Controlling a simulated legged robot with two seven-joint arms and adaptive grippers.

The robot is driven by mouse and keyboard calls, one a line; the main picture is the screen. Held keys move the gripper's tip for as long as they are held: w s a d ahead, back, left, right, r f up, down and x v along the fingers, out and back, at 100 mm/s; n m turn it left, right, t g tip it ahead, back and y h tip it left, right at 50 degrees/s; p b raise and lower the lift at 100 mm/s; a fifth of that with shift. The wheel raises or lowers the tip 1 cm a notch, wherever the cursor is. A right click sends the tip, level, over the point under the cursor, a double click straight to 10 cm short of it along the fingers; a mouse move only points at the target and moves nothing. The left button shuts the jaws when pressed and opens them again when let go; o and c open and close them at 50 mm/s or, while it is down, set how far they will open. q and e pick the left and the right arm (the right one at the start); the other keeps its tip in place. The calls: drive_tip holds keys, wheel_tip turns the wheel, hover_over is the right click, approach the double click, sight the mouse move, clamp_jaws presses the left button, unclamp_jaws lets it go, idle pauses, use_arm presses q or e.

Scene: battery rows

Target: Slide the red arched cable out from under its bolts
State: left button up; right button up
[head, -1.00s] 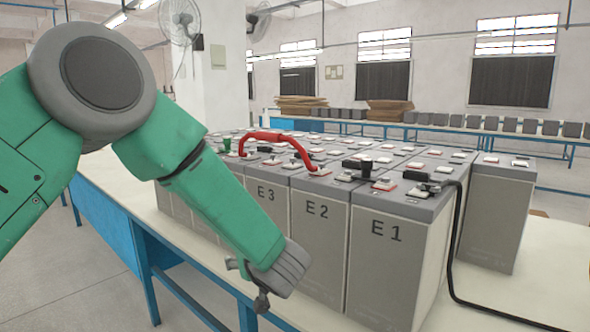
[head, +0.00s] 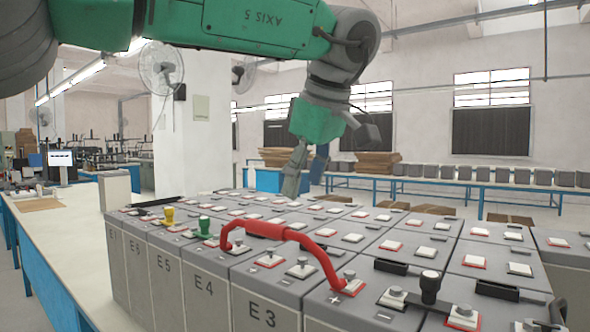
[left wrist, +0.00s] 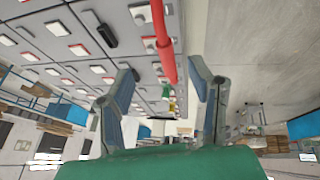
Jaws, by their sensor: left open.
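The red arched cable (head: 290,238) stands over the front row of batteries, its ends down at terminals near E4 and E3. A bolt shows at its right end (head: 350,275). My left gripper (head: 298,172) hangs above the battery tops behind the cable, apart from it in the head view. In the left wrist view its two fingers (left wrist: 163,90) are spread wide, and the red cable (left wrist: 164,45) runs down the picture beyond them, between their lines. Nothing is held. The left end's bolt is hard to make out. My right gripper is not in view.
Grey batteries (head: 205,280) stand in tight rows with white and red terminal pads. Green (head: 204,226) and yellow (head: 169,215) knobs stand left of the cable. A black connector (head: 430,286) stands to its right. Free air lies above the batteries.

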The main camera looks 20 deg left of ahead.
sight(268, 227)
use_arm(q)
drive_tip(key=x, duration=0.4)
drive_tip(key=shift+w+d+f+b, duration=0.1)
drive_tip(key=shift+w+f+b, duration=0.05)
drive_tip(key=shift+w+b, duration=0.15)
drive_tip(key=a+f, duration=0.2)
drive_tip(key=w+a+f, duration=0.1)
drive_tip(key=a+f, duration=0.1)
drive_tip(key=a+f+b, duration=0.1)
drive_tip(key=a+f, duration=0.1)
drive_tip(key=shift+w+a, duration=0.4)
drive_tip(key=d, duration=0.4)
drive_tip(key=shift+w+d+f, duration=0.1)
drive_tip(key=shift+w+d, duration=0.05)
drive_tip(key=shift+d, duration=0.1)
drive_tip(key=shift+c, duration=0.5)
drive_tip(key=shift+a, duration=0.35)
drive_tip(key=c, duration=0.6)
drive_tip(key=shift+a, duration=0.6)
clamp_jaws()
drive_tip(key=shift+a, duration=0.45)
drive_tip(key=shift+d, duration=0.4)
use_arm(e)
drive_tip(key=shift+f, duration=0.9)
